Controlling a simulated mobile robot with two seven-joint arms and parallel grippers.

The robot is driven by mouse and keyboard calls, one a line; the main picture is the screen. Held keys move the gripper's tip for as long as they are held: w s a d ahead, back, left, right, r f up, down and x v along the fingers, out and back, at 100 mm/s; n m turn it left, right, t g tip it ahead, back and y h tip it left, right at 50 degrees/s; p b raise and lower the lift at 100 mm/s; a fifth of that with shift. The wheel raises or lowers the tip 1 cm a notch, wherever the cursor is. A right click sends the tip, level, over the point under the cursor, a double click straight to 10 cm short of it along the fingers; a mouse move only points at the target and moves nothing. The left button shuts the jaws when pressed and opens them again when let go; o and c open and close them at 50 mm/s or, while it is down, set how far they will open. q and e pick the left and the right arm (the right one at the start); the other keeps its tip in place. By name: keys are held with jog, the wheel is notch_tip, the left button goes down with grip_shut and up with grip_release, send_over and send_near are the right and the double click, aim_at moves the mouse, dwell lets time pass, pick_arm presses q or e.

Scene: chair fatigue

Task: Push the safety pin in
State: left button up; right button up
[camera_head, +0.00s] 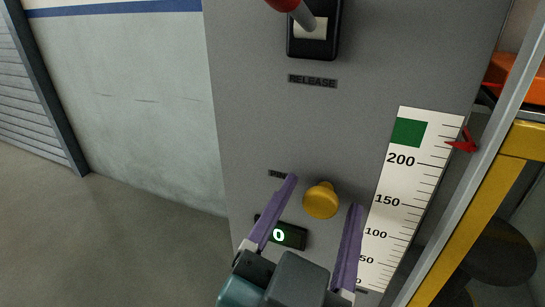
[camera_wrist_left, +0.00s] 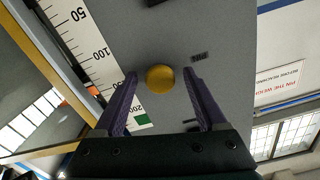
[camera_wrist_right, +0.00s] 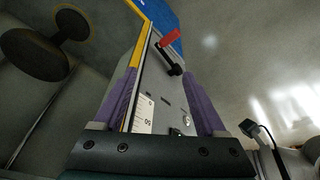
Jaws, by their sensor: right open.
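The safety pin appears to be the yellow round knob (camera_head: 321,200) standing out from the grey panel (camera_head: 290,130). My left gripper (camera_head: 323,193) is open, one purple finger on each side of the knob in the picture. In the left wrist view the knob (camera_wrist_left: 160,78) sits between the fingertips, with a gap on both sides; I cannot tell how near the tips are in depth. My right gripper (camera_wrist_right: 160,64) shows only in its own wrist view, open and empty, facing the panel from farther off.
A lever with a red handle (camera_wrist_right: 169,41) is on the panel above a RELEASE label (camera_head: 312,81). A white scale (camera_head: 402,190) with a red pointer (camera_head: 463,141) is right of the knob. A small display (camera_head: 289,235) reads 0. A yellow frame (camera_head: 478,215) stands at the right.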

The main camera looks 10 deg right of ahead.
pick_arm(q)
jog(key=v, duration=1)
dwell(0.3)
